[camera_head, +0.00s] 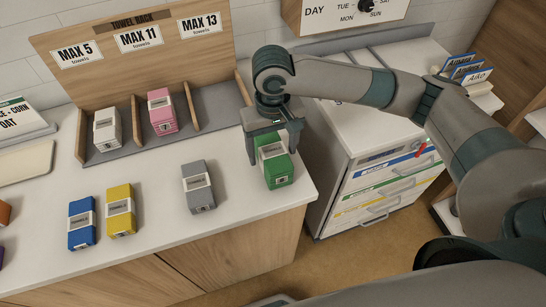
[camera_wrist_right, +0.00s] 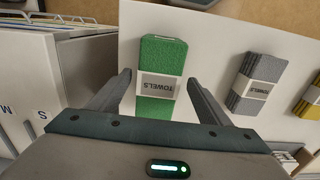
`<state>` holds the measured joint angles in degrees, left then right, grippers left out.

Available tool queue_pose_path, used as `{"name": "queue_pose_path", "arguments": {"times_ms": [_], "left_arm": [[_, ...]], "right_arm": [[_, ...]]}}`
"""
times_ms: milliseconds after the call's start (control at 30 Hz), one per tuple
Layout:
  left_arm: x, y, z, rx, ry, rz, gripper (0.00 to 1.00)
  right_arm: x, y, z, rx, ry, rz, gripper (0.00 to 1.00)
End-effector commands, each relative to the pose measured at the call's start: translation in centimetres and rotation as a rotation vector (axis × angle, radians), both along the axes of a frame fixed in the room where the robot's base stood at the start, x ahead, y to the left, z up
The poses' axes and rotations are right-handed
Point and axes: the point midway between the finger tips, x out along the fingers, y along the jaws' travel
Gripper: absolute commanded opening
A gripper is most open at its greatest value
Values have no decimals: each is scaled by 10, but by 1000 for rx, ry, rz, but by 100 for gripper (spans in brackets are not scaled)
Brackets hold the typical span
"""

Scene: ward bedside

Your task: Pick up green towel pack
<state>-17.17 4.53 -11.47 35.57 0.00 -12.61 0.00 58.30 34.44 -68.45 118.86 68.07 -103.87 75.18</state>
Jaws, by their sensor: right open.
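The green towel pack (camera_head: 276,172) with a pale label band lies on the white counter near its right front corner. My right gripper (camera_head: 275,147) is above its far end, with the fingers apart. In the right wrist view the green towel pack (camera_wrist_right: 164,55) lies ahead, between the lines of the two open fingers, its label reading TOWELS. My right gripper (camera_wrist_right: 160,92) holds nothing there. Whether the fingers are level with the pack or above it is hard to tell. My left gripper is not in view.
A grey pack (camera_head: 198,186) lies left of the green one, with yellow (camera_head: 120,210) and blue (camera_head: 82,222) packs farther left. The wooden towel rack (camera_head: 140,50) stands behind, holding white and pink packs. A drawer cart (camera_head: 385,160) stands right, across a gap.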

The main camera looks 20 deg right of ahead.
Motion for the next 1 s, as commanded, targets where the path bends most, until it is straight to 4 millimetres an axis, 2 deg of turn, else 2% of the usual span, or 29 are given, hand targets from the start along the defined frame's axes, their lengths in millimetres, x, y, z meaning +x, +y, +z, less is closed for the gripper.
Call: {"name": "queue_pose_path", "arguments": {"times_ms": [233,400,933,1000], "left_arm": [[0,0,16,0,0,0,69],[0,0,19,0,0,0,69],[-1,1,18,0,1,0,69],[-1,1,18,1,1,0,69]], "right_arm": [[2,-3,-25,-3,4,-1,72],[2,-2,-44,-2,3,-1,72],[3,-2,-48,-1,0,0,72],[3,-2,-48,-1,0,0,55]]}}
